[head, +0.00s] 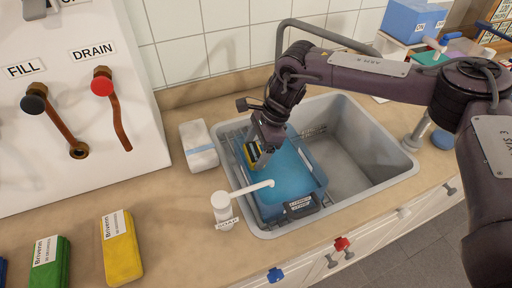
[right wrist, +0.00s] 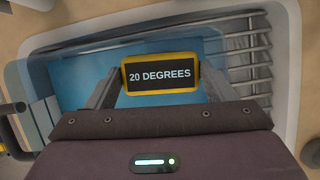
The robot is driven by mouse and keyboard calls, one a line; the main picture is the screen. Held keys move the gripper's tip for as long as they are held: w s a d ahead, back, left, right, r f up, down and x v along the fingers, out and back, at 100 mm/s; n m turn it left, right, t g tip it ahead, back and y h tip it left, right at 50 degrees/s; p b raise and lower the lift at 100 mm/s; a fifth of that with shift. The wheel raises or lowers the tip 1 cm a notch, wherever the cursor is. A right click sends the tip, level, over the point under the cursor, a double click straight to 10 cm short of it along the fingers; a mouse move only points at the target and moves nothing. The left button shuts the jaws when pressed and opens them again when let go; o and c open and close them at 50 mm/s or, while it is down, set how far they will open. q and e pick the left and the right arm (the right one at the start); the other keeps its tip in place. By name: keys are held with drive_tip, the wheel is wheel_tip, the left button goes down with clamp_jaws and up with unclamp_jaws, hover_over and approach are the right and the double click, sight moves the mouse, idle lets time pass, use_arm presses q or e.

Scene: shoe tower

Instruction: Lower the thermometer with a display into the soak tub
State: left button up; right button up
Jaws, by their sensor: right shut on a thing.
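The thermometer (right wrist: 160,74) is yellow-framed with a dark display that reads "20 DEGREES" in the right wrist view. In the head view the thermometer (head: 251,154) shows at the left side of the blue soak tub (head: 318,178). My right gripper (head: 262,152) is shut on it, with one finger on each side in the right wrist view (right wrist: 160,82). The thermometer is over or at the blue water inside the tub; I cannot tell how deep its lower part sits. The tub stands in the left part of the grey sink. My left gripper is not in view.
A white spout (head: 250,188) reaches over the tub's near side. The sink's right part (head: 355,170) is empty. A white wrapped block (head: 199,146) lies left of the sink. Yellow (head: 122,250) and green (head: 49,264) packs lie at the front left, below the FILL and DRAIN levers (head: 103,86).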

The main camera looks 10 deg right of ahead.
sight(256, 159)
drive_tip(key=shift+f+b, duration=1.65)
drive_tip(key=shift+f, duration=0.7)
idle(0.7)
drive_tip(key=o, duration=1)
drive_tip(key=b+v, duration=0.1)
drive_tip(key=v, duration=0.7)
drive_tip(key=shift+a, duration=0.1)
